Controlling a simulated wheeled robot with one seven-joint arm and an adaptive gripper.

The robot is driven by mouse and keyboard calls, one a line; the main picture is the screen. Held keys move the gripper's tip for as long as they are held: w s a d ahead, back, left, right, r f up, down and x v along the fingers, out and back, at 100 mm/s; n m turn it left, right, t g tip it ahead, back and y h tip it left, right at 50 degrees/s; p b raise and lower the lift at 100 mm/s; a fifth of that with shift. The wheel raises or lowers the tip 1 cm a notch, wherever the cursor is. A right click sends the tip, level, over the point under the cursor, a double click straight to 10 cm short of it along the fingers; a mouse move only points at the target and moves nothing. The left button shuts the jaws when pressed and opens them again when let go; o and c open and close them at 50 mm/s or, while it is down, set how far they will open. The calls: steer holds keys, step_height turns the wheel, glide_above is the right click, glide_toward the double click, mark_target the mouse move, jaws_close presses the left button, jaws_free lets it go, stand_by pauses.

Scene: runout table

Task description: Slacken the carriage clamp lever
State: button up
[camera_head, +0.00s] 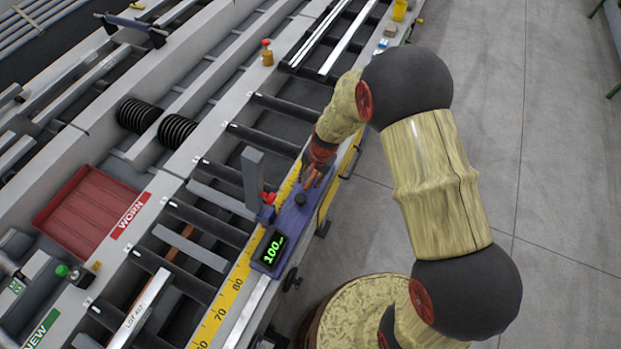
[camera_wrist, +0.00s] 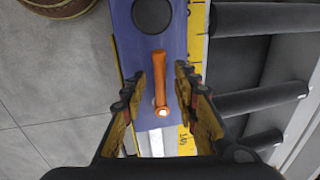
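The carriage clamp lever (camera_wrist: 160,78) is a slim orange bar on the blue-purple carriage (camera_wrist: 133,35). In the wrist view it lies lengthwise near the middle, with a bright end toward me. My gripper (camera_wrist: 160,88) is open, with one finger on each side of the lever and a visible gap on both sides. I cannot tell how far the fingertips stand above the carriage. In the head view the lever (camera_head: 309,181) shows small beside my gripper (camera_head: 316,170), which partly hides it. A round dark knob (camera_wrist: 153,14) sits on the carriage beyond the lever.
The carriage's display (camera_head: 272,250) reads 100 in green. A red knob (camera_head: 269,198) and a grey upright plate (camera_head: 252,176) stand beside it. A yellow scale (camera_head: 229,291) runs along the rail. Dark rollers (camera_wrist: 262,98) lie to the right in the wrist view; floor is clear to the left.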

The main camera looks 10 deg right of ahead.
steer(key=shift+c, duration=1)
jaws_close()
